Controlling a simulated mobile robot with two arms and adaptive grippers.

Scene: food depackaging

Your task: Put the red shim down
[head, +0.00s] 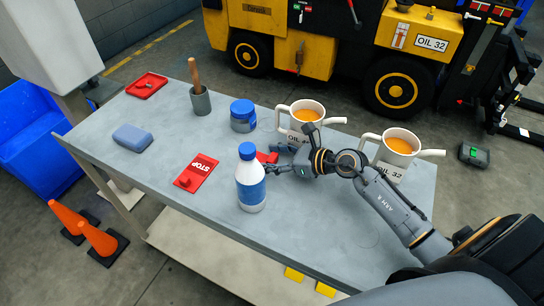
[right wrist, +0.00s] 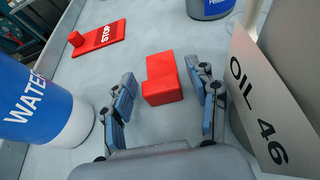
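The red shim (right wrist: 162,82) is an L-shaped block resting on the grey table in the right wrist view. In the head view the red shim (head: 268,157) is partly hidden by the bottle and my gripper. My right gripper (head: 284,166) is low over the table beside it. In the right wrist view the right gripper (right wrist: 160,72) is open, with a finger on each side of the shim and a visible gap on both sides. It holds nothing. My left gripper does not show.
A white-and-blue water bottle (head: 251,182) stands close left of the gripper. An oil can labelled 46 (head: 304,120) stands close behind, another labelled 32 (head: 396,151) to the right. A red STOP plate (head: 202,168) lies left. The table's front (head: 310,235) is clear.

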